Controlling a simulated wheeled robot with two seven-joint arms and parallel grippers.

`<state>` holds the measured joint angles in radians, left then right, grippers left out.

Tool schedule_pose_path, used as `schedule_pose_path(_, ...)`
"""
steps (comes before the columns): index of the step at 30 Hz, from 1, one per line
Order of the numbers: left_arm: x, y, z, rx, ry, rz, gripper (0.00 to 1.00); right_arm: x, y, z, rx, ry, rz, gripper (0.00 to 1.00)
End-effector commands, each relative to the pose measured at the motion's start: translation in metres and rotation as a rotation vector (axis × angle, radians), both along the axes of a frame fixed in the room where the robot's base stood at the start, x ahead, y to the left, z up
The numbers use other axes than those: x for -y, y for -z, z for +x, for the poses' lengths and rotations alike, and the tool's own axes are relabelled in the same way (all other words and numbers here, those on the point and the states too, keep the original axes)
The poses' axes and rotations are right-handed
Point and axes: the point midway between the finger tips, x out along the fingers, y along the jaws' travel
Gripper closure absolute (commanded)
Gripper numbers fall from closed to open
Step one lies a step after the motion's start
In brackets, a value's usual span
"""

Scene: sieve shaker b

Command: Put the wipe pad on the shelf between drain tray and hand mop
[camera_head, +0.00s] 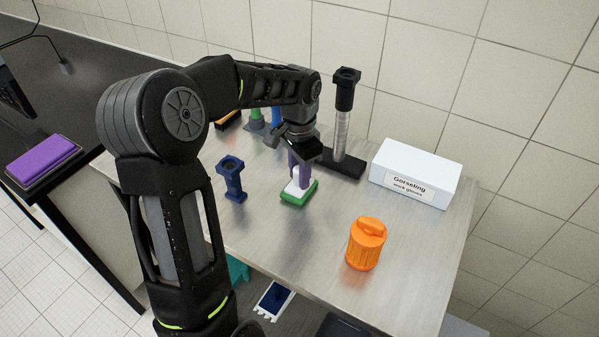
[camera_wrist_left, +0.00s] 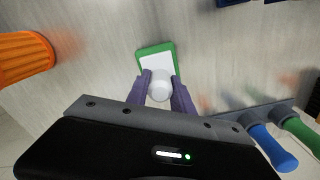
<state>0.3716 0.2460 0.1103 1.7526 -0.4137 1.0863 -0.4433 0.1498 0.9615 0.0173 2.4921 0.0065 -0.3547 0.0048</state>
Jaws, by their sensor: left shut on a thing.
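A green pad with a white top and white knob (camera_head: 292,199), which looks like the wipe pad, is on or just above the steel table. My left gripper (camera_head: 300,178) reaches down from above, its purple fingers shut on the knob. The left wrist view shows the knob between the fingers (camera_wrist_left: 161,88) and the green-rimmed pad (camera_wrist_left: 157,55) beyond. Below the table's front edge, a blue and white tray-like thing (camera_head: 274,300) and a teal thing (camera_head: 238,270) show partly. I cannot tell which is the drain tray or hand mop. My right gripper is out of view.
An orange jar (camera_head: 366,244), a dark blue stand (camera_head: 232,180), a tall black-topped column (camera_head: 343,125) and a white glove box (camera_head: 415,173) stand on the steel table (camera_head: 310,250). A purple block (camera_head: 43,160) is on the dark counter at left. The table's front middle is clear.

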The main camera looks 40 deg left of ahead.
Motion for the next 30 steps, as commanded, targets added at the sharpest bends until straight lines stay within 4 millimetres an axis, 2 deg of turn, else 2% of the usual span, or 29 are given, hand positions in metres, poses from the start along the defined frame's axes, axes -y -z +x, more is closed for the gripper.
schedule_pose_path(11,-0.0001,0.0053,0.0002,0.001,-0.001,0.001,1.0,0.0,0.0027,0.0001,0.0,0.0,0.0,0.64)
schedule_pose_path(12,-0.0001,0.0049,0.0002,0.001,-0.001,0.001,0.7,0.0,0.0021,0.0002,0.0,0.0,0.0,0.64)
schedule_pose_path(18,-0.0001,0.0043,0.0002,0.001,-0.001,0.001,0.54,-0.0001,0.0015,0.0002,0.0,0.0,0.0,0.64)
schedule_pose_path(20,-0.0001,0.0043,0.0002,0.001,-0.001,0.001,0.5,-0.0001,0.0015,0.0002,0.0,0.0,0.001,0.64)
schedule_pose_path(30,-0.0003,-0.0008,0.0003,0.001,-0.001,0.001,0.5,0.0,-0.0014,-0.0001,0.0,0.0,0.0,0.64)
